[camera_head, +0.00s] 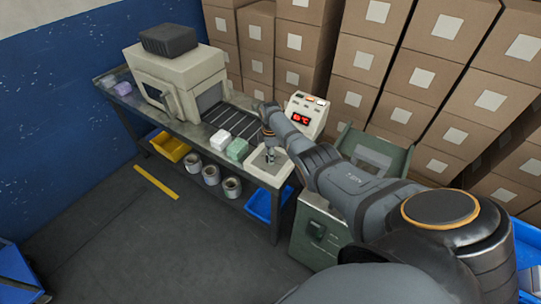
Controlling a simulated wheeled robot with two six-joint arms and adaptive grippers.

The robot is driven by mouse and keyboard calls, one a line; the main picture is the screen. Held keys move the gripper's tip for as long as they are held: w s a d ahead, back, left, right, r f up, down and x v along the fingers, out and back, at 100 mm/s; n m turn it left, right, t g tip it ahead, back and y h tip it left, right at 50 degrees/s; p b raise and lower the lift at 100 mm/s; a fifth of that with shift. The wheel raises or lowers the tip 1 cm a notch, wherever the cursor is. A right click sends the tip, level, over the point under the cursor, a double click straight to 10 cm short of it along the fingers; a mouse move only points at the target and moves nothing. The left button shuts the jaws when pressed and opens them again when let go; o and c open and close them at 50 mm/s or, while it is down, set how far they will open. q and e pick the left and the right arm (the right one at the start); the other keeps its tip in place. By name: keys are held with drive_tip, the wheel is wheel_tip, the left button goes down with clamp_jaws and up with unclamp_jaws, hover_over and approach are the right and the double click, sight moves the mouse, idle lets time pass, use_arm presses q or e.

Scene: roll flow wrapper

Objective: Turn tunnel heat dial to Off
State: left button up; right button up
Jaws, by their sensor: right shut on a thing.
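The shrink tunnel (178,80) is a beige box with a dark unit on top, at the far left end of the bench. A sloped control box (305,113) with a red lit display (300,119) stands at the bench's back right. I cannot make out a heat dial or its setting. My right gripper (270,157) points down over a pale plate (262,168) at the bench's near right end, in front of the control box. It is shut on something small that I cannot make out. My left gripper is not in view.
A white pack (218,140) and a green pack (238,149) sit on the bench by the roller conveyor (232,122). Below are film rolls (211,174), a yellow bin (170,146) and a blue bin (262,205). Stacked cartons (385,70) stand behind. A grey-green cabinet (320,232) stands right.

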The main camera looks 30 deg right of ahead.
drive_tip(key=shift+n, duration=0.4)
drive_tip(key=o, duration=1.2)
drive_tip(key=shift+c, duration=0.2)
wheel_tip(320, 180, up, 12)
